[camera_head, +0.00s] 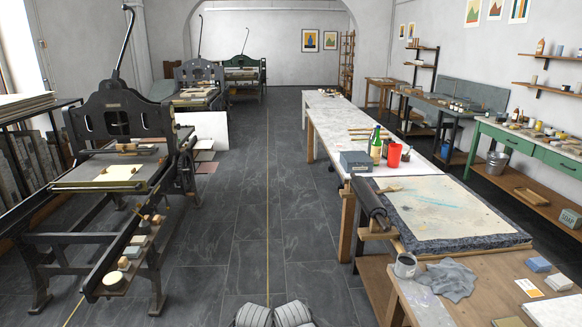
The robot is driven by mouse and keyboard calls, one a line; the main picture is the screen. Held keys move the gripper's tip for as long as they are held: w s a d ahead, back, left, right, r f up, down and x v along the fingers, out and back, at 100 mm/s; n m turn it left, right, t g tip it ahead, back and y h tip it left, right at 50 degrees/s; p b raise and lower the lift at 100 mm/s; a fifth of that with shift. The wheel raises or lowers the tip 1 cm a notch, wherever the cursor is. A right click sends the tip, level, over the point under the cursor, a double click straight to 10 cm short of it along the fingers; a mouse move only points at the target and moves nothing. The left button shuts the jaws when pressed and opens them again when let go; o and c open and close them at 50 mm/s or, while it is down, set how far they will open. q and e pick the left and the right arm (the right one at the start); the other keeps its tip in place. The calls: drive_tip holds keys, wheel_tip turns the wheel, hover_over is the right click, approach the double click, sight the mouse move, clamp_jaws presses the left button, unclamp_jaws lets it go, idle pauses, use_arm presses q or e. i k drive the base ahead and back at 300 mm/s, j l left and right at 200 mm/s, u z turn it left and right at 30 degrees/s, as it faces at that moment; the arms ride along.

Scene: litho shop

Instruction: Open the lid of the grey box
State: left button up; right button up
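A small blue-grey box (356,161) sits on the near part of the long white-topped table (328,113), at its left edge. Its top looks flat and shut, but it is too small to make out a lid seam. Neither of my grippers shows in the head view. Only two grey rounded parts of my own body show at the bottom edge, far from the box.
A green bottle (376,143) and a red cup (394,156) stand right of the box. Presses (125,150) line the left. The tiled floor (255,190) between is clear.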

sight(350, 158)
drive_tip(key=i+u, duration=0.1)
drive_tip(key=i, duration=1.7)
drive_tip(key=i+z, duration=0.45)
drive_tip(key=i+j+z, duration=0.1)
drive_tip(key=i+z, duration=0.3)
drive_tip(key=i, duration=0.25)
drive_tip(key=i+j+z, duration=0.25)
drive_tip(key=i+z, duration=0.2)
drive_tip(key=i, duration=0.05)
